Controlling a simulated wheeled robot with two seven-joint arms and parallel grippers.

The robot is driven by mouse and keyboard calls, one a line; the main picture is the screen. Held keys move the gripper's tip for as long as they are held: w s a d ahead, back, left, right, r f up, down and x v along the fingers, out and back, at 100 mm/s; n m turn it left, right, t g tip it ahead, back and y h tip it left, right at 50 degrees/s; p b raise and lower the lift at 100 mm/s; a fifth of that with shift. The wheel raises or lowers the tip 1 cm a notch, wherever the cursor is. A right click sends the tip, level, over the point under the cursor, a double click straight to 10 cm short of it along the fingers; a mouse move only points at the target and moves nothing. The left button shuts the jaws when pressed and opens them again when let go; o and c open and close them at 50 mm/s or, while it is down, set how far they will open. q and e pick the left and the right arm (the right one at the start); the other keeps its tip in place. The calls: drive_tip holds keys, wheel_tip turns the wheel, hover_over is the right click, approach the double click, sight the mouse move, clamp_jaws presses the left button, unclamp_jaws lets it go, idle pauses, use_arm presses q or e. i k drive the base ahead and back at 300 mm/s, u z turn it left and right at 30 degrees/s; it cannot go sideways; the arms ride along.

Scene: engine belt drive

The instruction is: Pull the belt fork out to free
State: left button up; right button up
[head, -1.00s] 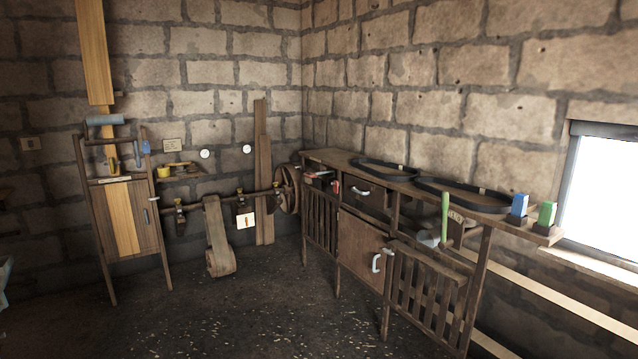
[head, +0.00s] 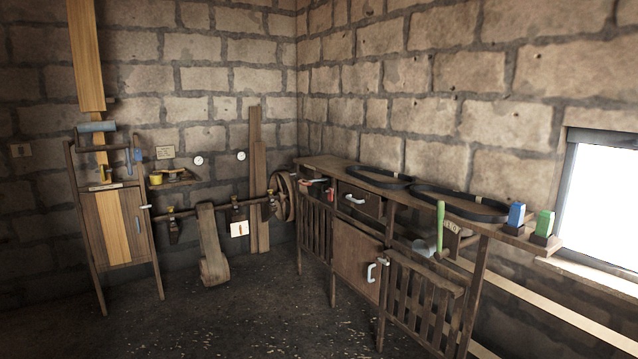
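Neither of my grippers is in the head view. A tan belt (head: 114,228) runs down the front of a wooden stand at the left, and a wider tan strip (head: 86,60) hangs above it. A blue-handled part (head: 138,154) is at the stand's right post. I cannot tell for sure which of these is the belt fork. A line shaft (head: 190,211) with a spoked wheel (head: 284,199) runs along the back wall.
A long workbench (head: 330,163) along the right wall carries two black belt loops (head: 460,203) and blue (head: 516,214) and green (head: 544,223) blocks. A green-handled part (head: 440,226) stands at its front. The middle floor is clear.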

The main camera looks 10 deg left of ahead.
sight(303, 181)
drive_tip(key=i, duration=3.35)
drive_tip(key=u, duration=1.05)
